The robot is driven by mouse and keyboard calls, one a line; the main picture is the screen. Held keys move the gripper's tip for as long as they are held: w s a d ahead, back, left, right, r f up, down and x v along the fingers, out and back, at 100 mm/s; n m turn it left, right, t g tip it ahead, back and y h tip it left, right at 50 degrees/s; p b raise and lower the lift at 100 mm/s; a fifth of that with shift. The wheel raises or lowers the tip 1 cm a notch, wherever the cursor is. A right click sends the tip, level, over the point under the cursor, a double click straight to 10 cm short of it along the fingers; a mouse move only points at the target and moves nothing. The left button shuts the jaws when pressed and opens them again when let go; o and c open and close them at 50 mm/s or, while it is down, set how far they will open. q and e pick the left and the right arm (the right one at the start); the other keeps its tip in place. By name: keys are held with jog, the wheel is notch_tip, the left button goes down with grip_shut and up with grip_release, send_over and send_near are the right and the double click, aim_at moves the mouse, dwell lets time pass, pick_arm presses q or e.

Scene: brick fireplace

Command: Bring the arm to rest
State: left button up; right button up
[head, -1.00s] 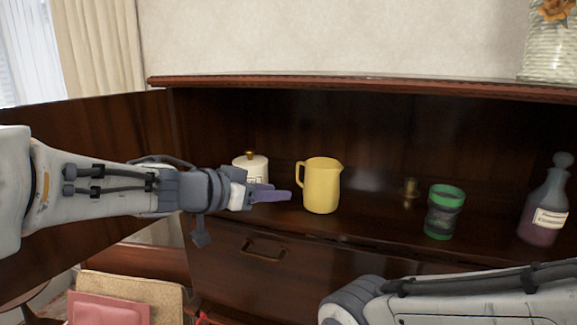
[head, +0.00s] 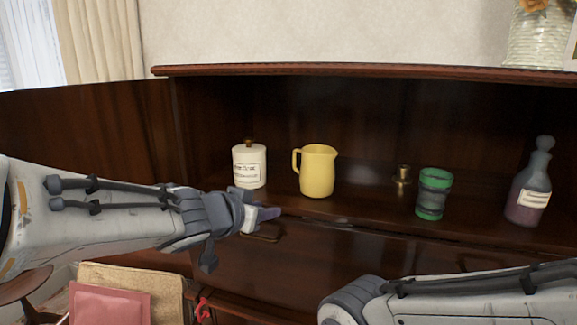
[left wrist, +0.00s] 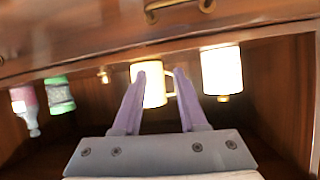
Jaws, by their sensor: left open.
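My left gripper (head: 264,217) is in front of the wooden cabinet (head: 330,260), below and in front of its open shelf. Its two purple fingers (left wrist: 157,75) are apart with nothing between them in the left wrist view, where the shelf appears upside down. My right arm (head: 450,298) comes in at the lower right of the head view; its gripper is out of frame.
On the shelf stand a white lidded jar (head: 249,166), a yellow pitcher (head: 317,172), a small brass object (head: 403,175), a green cup (head: 433,194) and a stoppered bottle (head: 528,190). An open door (head: 90,130) is at left. Pink and tan cushions (head: 110,304) lie lower left.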

pick_arm(q)
jog(key=s+f+g+y+b, duration=0.2)
jog(key=s+f+g+y, duration=0.15)
jog(key=s+f, duration=0.8)
jog(key=s+f+m+g+b, duration=0.1)
jog(key=s+f+g, duration=0.3)
jog(key=s, duration=0.4)
jog(key=s+f+g+b, duration=0.1)
jog(key=s+f+g, duration=0.3)
jog(key=s, duration=0.5)
notch_tip(320, 180, down, 3)
jog(key=shift+s+d+r+m+g+y, duration=0.15)
jog(key=shift+s+m+g+y, duration=0.05)
jog(key=shift+m+g+y, duration=0.2)
